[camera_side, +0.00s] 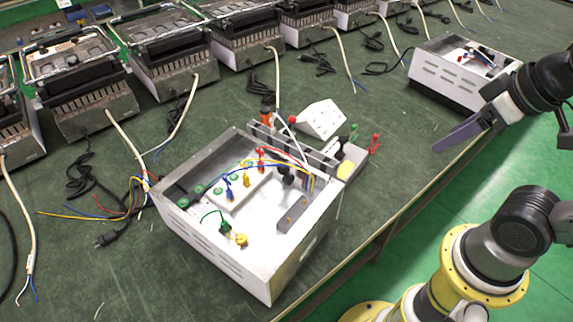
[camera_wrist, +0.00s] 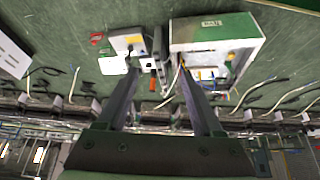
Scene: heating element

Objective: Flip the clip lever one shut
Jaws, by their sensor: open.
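The opened white metal box (camera_side: 285,255) stands on the green table, with red, yellow, blue and green clips and wires inside. Beside its back right wall is a grey bar fixture (camera_side: 300,145) with a white socket unit (camera_side: 321,119). Small red (camera_side: 375,141) and green (camera_side: 353,131) lever-like pieces stand by it. I cannot tell which piece is clip lever one, or its position. My gripper (camera_side: 445,143) is open and empty, above the table's right edge and apart from the fixture. In the wrist view, the fixture (camera_wrist: 125,42) and box (camera_wrist: 215,32) lie beyond my open fingers (camera_wrist: 160,78).
A second white box (camera_side: 450,80) stands at the upper right, left of my arm. A row of grey heater units (camera_side: 165,65) with loose cables lines the back. A black plug (camera_side: 104,239) and wires lie at the left. The table strip right of the fixture is mostly clear.

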